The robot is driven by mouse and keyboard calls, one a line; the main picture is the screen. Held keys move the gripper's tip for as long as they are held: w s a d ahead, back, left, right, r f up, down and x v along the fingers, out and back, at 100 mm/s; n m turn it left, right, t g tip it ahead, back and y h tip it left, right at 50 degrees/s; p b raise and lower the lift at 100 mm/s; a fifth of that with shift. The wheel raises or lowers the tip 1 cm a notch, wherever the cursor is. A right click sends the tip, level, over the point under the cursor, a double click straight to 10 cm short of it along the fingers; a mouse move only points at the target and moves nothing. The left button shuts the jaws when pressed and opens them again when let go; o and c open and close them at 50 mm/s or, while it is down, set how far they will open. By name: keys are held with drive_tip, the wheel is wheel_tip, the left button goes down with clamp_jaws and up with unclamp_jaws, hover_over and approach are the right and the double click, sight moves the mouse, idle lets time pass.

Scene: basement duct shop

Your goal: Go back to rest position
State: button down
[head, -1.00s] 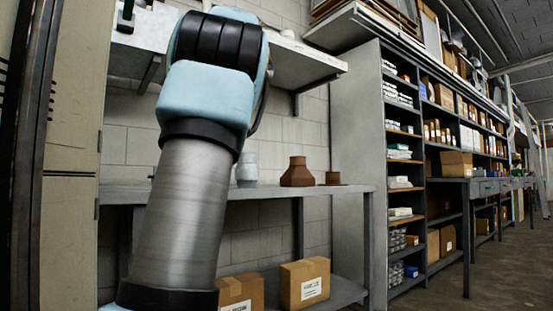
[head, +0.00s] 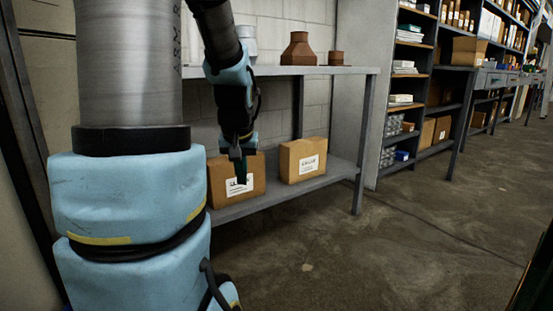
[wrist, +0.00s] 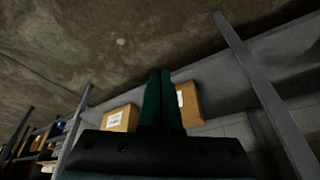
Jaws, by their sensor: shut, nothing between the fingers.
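My gripper (head: 241,172) hangs at the end of my arm in the head view, pointing down. It appears in front of the left cardboard box (head: 217,188) on the lower shelf; I cannot tell the gap between them. In the wrist view my gripper (wrist: 160,73) shows its two dark green fingers pressed together with nothing between them.
A grey shelf bench (head: 357,150) stands by the wall. A second labelled box (head: 303,160) sits on its lower shelf. Brown duct fittings (head: 299,50) stand on its top. Tall stocked shelving (head: 408,100) is to the right. The concrete floor (head: 360,255) in front is clear.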

drive_tip(key=s+d+f+g, duration=0.1)
drive_tip(key=s+f, duration=0.2)
drive_tip(key=s, duration=0.3)
drive_tip(key=s+d+f+g, duration=0.1)
drive_tip(key=s+f+g, duration=0.1)
drive_tip(key=s+f, duration=0.35)
wheel_tip(320, 180, up, 38)
drive_tip(key=p, duration=3.6)
drive_tip(key=shift+s+m, duration=0.35)
drive_tip(key=shift+m, duration=0.05)
drive_tip(key=shift+a+f, duration=0.15)
